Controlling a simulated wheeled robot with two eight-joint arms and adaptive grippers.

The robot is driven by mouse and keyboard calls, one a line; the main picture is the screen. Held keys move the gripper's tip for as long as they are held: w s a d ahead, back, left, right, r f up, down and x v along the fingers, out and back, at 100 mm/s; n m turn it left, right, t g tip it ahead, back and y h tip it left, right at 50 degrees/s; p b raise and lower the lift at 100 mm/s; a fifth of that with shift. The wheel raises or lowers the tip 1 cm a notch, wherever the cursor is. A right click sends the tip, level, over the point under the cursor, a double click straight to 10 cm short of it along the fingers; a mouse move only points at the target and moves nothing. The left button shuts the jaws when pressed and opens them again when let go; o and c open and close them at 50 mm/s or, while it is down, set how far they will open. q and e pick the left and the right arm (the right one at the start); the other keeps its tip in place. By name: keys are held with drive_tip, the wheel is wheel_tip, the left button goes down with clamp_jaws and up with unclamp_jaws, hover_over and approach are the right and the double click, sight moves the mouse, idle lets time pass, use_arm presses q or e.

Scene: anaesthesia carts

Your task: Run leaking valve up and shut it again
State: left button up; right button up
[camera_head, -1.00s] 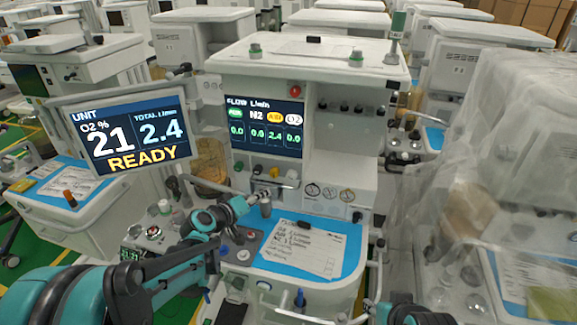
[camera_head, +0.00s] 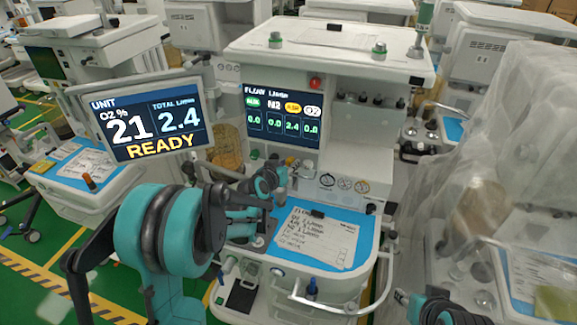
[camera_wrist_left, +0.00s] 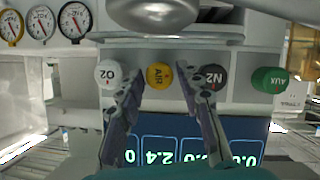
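The anaesthesia cart's flow screen (camera_head: 283,117) reads 0.0, 0.0, 2.4 and 0.0, with 2.4 under the yellow AIR label. In the left wrist view, which is upside down, a white O2 knob (camera_wrist_left: 108,74), yellow AIR knob (camera_wrist_left: 159,75), black N2 knob (camera_wrist_left: 213,76) and green AUX knob (camera_wrist_left: 268,80) sit in a row. My left gripper (camera_wrist_left: 161,84) is open, its fingers apart on either side of the AIR knob; contact cannot be told. In the head view my left gripper (camera_head: 272,180) covers the knob area. My right gripper (camera_head: 402,297) shows only partly at the lower right.
The unit monitor (camera_head: 147,118) reads O2 21, total 2.4, READY. A written sheet (camera_head: 315,238) lies on the blue work surface (camera_head: 366,226). Round gauges (camera_head: 344,184) sit right of the knobs. A plastic-draped cart (camera_head: 500,150) stands close on the right.

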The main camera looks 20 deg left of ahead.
use_arm(q)
drive_tip(key=shift+w, duration=0.1)
clamp_jaws()
drive_tip(key=shift+a+n+h+b, duration=0.1)
drive_tip(key=shift+n+h+b, duration=0.2)
drive_tip(key=shift+n+h, duration=0.15)
unclamp_jaws()
